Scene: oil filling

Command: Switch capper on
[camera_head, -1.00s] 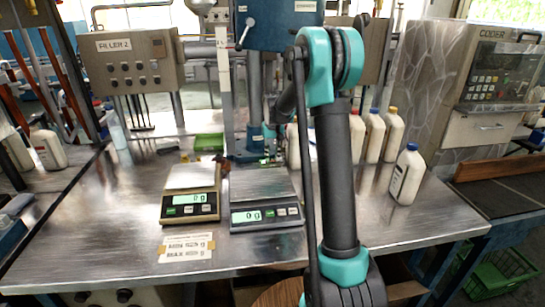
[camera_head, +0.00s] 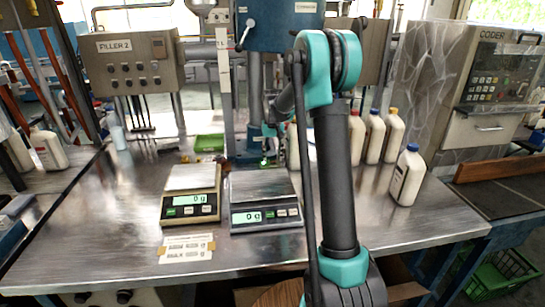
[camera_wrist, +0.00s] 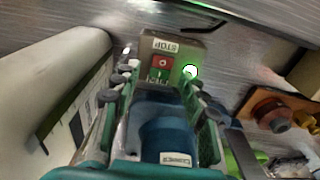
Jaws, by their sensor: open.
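The capper (camera_head: 277,32) is the blue machine on a column at the back centre of the bench. In the wrist view a grey switch box (camera_wrist: 183,48) carries a label reading STOP, a red button (camera_wrist: 162,61) and a green button (camera_wrist: 158,76). A round green light (camera_wrist: 190,71) glows at its right side. My gripper (camera_wrist: 156,80) is open and empty, its fingertips at the near end of the box, on either side of the buttons. I cannot tell whether they touch it. In the head view my arm largely hides the gripper.
A white bottle (camera_wrist: 60,75) stands close left of my gripper in the wrist view; caps (camera_wrist: 272,112) lie to the right. Two scales (camera_head: 190,207) (camera_head: 265,216) sit in front of the capper. Several capped bottles (camera_head: 408,176) stand right of my arm. The bench's left front is clear.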

